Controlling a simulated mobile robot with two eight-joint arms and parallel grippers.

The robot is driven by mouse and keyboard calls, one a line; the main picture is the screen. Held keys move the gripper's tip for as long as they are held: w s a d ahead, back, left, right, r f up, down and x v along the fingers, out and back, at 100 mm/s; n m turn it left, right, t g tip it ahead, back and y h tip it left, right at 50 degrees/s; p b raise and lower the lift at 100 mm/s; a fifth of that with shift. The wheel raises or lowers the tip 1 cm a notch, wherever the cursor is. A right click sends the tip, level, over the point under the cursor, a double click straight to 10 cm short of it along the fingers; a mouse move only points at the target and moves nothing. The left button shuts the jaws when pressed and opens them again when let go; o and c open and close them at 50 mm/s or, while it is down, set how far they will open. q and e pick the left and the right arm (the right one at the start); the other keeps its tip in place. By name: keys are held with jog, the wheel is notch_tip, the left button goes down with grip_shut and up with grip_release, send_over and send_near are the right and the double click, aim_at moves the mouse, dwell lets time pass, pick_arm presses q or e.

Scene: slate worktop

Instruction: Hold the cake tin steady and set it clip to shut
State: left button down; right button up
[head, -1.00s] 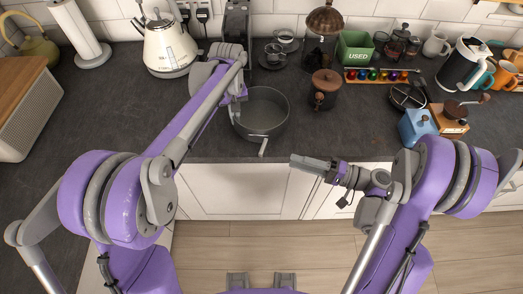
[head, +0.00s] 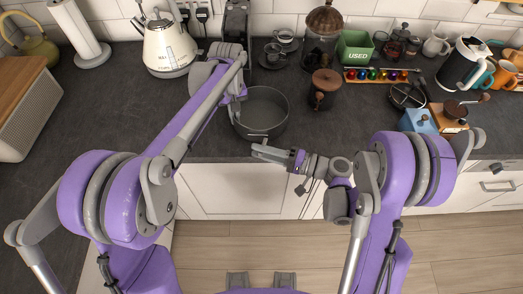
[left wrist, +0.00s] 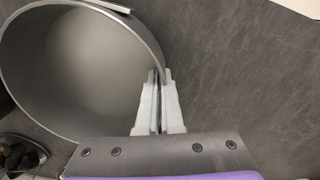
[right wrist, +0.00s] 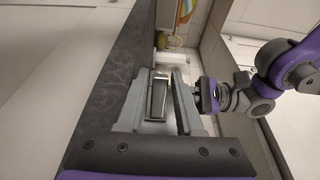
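The grey round cake tin (head: 262,108) stands on the dark worktop near its front edge, its inside empty. My left gripper (head: 236,100) is at its left side; in the left wrist view my left gripper (left wrist: 160,78) is shut on the tin's wall. A pale metal bar, seemingly the clip (left wrist: 106,5), shows at the rim there. My right gripper (head: 256,149) is just in front of the tin, covering the clip area. In the right wrist view its fingers (right wrist: 162,76) are apart, with a grey metal piece (right wrist: 158,98), seemingly the clip lever, between them. Contact cannot be told.
Cups, a green box (head: 355,48) and coffee items line the back right.

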grip_shut()
jog(key=shift+a+m+t+h, duration=0.3)
jog(key=shift+m+t+h, duration=0.2)
jog(key=shift+m+t, duration=0.45)
jog(key=shift+w, duration=0.1)
grip_release()
jog(key=shift+r, duration=0.15)
